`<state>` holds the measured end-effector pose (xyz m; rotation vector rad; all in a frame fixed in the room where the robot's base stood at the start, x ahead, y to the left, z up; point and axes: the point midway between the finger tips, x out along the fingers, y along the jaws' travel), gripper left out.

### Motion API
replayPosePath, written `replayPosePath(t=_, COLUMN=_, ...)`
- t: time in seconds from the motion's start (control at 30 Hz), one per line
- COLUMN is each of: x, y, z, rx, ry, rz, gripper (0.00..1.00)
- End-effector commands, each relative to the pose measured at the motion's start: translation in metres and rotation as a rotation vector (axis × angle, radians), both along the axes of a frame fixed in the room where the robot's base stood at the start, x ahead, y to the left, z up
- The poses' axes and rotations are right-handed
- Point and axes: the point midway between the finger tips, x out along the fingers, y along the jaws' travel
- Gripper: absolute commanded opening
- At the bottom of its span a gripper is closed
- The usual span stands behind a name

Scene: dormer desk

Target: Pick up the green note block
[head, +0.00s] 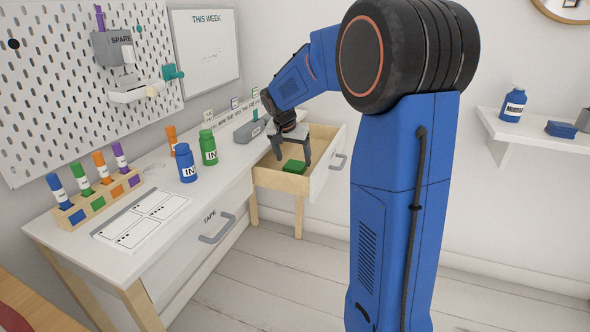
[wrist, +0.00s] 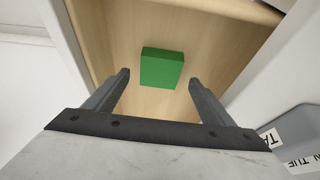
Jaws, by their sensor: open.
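The green note block (head: 294,166) lies inside the open drawer on its light wooden floor. In the wrist view the green note block (wrist: 161,68) lies ahead of the fingertips, roughly centred between them. My gripper (head: 293,157) is over the drawer with its fingers pointing down, open and empty. In the wrist view my gripper (wrist: 158,78) shows both fingers apart, with the block beyond them. I cannot tell exactly how high the fingertips are above the drawer floor.
The open drawer (head: 322,183) has walls close around my gripper. A grey box (head: 247,131) stands on the desk beside it. Green (head: 208,149) and blue (head: 186,165) bottles stand on the white desk (head: 165,226). A shelf (head: 535,135) is at the right.

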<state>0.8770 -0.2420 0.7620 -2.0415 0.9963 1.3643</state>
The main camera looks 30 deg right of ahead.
Motion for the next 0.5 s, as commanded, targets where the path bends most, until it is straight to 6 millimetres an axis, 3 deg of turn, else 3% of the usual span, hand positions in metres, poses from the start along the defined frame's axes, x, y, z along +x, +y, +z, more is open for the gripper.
replayPosePath(t=0.2, x=0.006, y=-0.009, z=-0.025, rx=0.000, ry=0.001, rz=-0.001, gripper=0.77)
replayPosePath(t=0.43, x=0.007, y=-0.009, z=-0.027, rx=0.000, ry=0.000, rz=-0.001, gripper=0.77)
replayPosePath(t=0.5, x=0.007, y=-0.009, z=-0.027, rx=0.000, ry=0.000, rz=-0.001, gripper=0.62)
